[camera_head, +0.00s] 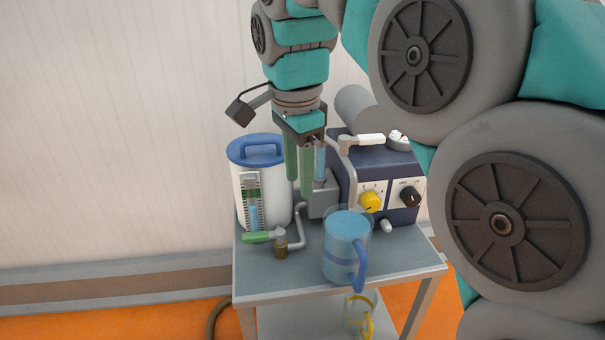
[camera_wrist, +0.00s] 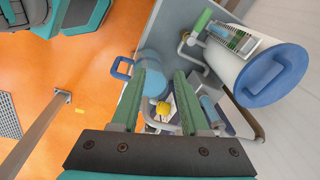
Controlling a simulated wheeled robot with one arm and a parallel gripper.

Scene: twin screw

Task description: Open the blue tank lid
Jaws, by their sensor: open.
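The white tank (camera_head: 262,205) stands on the left of the cart top, with its blue lid (camera_head: 257,149) seated on it and a blue handle bar across the lid. In the wrist view the blue lid (camera_wrist: 272,76) is at the upper right, outside the fingers. My gripper (camera_head: 298,188) points down to the right of the tank, in front of the dark blue machine. Its green fingers are apart and hold nothing; they also show in the wrist view (camera_wrist: 163,78). The gripper is clear of the lid in the picture.
The dark blue machine (camera_head: 392,168) with yellow and black knobs stands right of the tank. A blue jug (camera_head: 346,244) stands at the front of the cart (camera_head: 300,287). A green-handled valve (camera_head: 257,237) juts out before the tank. A yellow-handled jug (camera_head: 360,312) is on the lower shelf.

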